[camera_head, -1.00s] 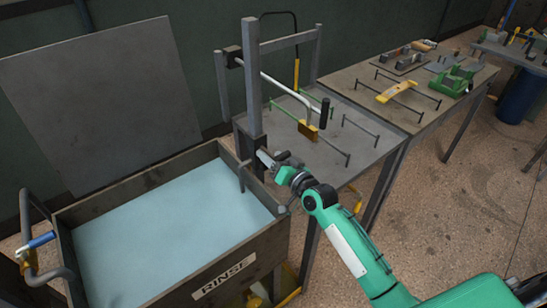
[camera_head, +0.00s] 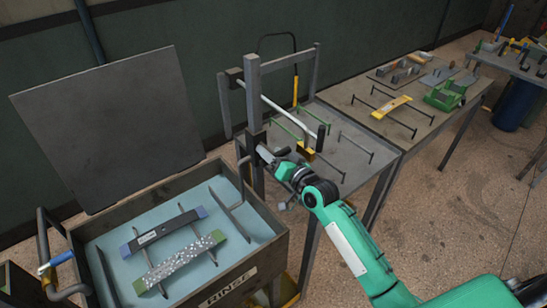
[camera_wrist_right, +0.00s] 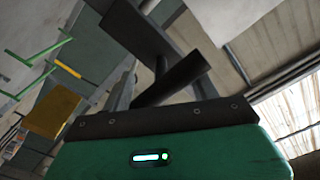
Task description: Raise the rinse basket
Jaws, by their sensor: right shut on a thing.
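A bent bar hooks over the tank's back right rim beside a post. My right gripper (camera_head: 266,156) is beside this post and shut on a dark handle, probably the basket's. In the right wrist view a dark rod (camera_wrist_right: 174,78) stands out from the jaws. The jaw tips are mostly hidden. My left gripper is not in view.
A grey table (camera_head: 345,170) with a metal frame, rails and a white rod with a black grip (camera_head: 321,138) stands just right of the tank. A bench (camera_head: 420,110) with a yellow spring (camera_head: 391,106) stands beyond. A grey panel (camera_head: 110,130) rises behind the tank.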

